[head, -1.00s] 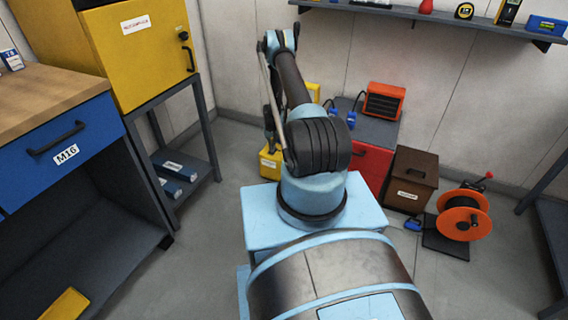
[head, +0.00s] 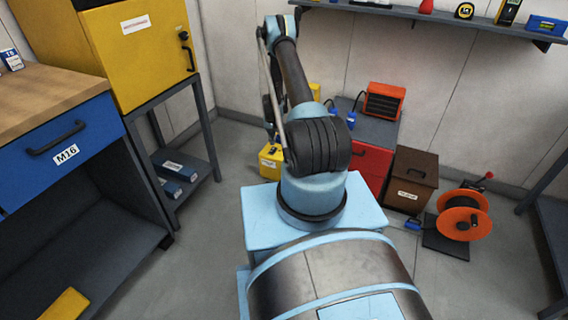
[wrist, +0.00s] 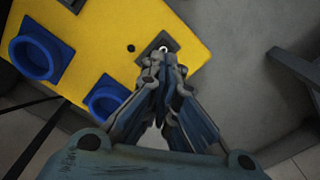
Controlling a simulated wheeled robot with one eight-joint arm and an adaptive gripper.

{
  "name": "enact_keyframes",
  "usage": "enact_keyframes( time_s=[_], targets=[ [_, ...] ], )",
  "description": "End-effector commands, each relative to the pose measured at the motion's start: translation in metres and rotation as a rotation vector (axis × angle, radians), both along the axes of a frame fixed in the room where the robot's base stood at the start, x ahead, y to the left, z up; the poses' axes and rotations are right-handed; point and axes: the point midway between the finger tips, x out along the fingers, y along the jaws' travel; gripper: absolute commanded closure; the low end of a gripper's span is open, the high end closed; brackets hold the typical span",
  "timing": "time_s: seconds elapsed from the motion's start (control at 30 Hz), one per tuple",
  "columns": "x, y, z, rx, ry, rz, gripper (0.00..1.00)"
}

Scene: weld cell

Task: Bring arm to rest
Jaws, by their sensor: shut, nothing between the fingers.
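My arm stands raised in the middle of the head view, with its upper part bent over and down on the far side. My gripper (wrist: 165,75) shows in the wrist view with its fingers together and nothing between them. Below the fingertips in that view is a yellow box (wrist: 110,30) with blue round sockets (wrist: 35,55). I cannot tell whether the fingertips touch it. In the head view the gripper is mostly hidden behind my arm, above a yellow box (head: 271,158) on the floor.
A yellow cabinet (head: 140,50) and a workbench with a blue drawer (head: 65,145) stand left. A red cabinet (head: 370,165), a brown box (head: 412,180) and an orange cable reel (head: 463,215) stand right. A wall shelf (head: 420,14) runs along the back. Floor between is clear.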

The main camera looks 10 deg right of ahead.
Motion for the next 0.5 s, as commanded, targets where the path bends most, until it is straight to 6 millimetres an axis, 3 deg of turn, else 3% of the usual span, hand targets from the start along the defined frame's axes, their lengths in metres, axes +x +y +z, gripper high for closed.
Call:
enact_keyframes(
  time_s=[0.2,0.5],
  targets=[
    [0.0001,0.0000,0.0113,0.000,0.000,0.000,1.00],
    [0.0000,0.0001,0.0126,0.000,0.000,0.000,1.00]
  ],
)
